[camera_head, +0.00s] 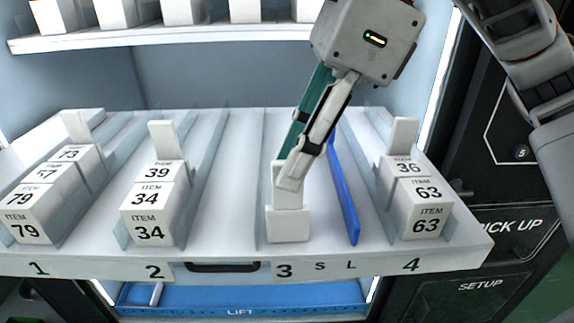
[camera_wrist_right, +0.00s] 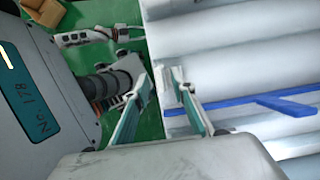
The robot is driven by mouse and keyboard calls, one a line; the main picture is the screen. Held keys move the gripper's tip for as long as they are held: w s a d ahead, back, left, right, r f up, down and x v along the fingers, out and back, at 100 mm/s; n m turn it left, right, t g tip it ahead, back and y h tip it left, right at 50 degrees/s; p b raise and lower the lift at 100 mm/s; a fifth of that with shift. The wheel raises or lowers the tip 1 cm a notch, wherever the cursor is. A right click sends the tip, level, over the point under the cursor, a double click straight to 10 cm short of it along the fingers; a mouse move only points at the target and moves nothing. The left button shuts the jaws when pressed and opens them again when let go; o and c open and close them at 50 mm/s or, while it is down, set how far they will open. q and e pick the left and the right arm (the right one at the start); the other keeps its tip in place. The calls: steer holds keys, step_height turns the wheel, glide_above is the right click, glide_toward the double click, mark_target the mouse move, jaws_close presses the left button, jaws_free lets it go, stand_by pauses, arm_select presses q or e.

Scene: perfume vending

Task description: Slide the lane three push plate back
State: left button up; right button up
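The lane three push plate (camera_head: 281,181) is a white upright tab behind a white block (camera_head: 288,225), close to the shelf's front edge above the label 3. My right gripper (camera_head: 290,172) reaches down from above and overlaps the plate's upper part. In the right wrist view its two fingertips (camera_wrist_right: 165,76) are apart, with a white piece (camera_wrist_right: 167,90) at the gap between them. I cannot tell whether both fingers press on it. The fingers hide part of the plate. My left gripper is not in view.
A blue divider (camera_head: 343,190) stands just right of lane three. Lane four holds several white item boxes (camera_head: 427,208) in front of its plate. Boxes also fill lanes one and two (camera_head: 148,215). Lane three is clear behind the plate. An upper shelf (camera_head: 160,37) hangs above.

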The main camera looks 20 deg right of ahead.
steer(key=shift+x, duration=0.8)
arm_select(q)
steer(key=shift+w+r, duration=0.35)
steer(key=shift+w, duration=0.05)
arm_select(e)
steer(key=shift+a+f, duration=0.1)
steer(key=shift+f, duration=0.05)
steer(key=shift+c, duration=0.4)
